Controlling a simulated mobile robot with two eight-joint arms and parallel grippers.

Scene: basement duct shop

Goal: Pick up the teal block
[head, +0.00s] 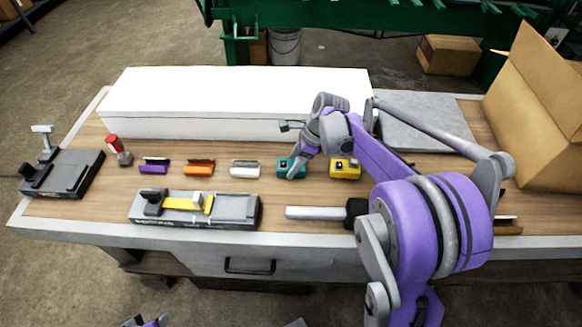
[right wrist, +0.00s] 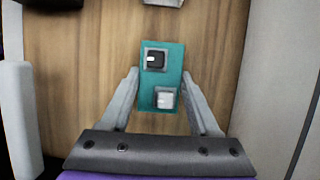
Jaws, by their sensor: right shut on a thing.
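The teal block (head: 288,166) stands on the wooden bench top in the head view, partly covered by my right gripper (head: 296,172). In the right wrist view the teal block (right wrist: 173,75) has a dark knob and a pale square button on its upper face. The two grey fingers of my right gripper (right wrist: 161,76) are on either side of it, shut on it. I cannot tell whether the block is clear of the bench. My left gripper is not in view.
A white block (head: 245,168) is left of the teal block and a yellow block (head: 345,169) right. Orange (head: 199,168) and purple (head: 154,166) blocks are farther left. A long white box (head: 230,100) lies behind; a mallet (head: 318,213) and a black-grey fixture (head: 235,210) lie in front.

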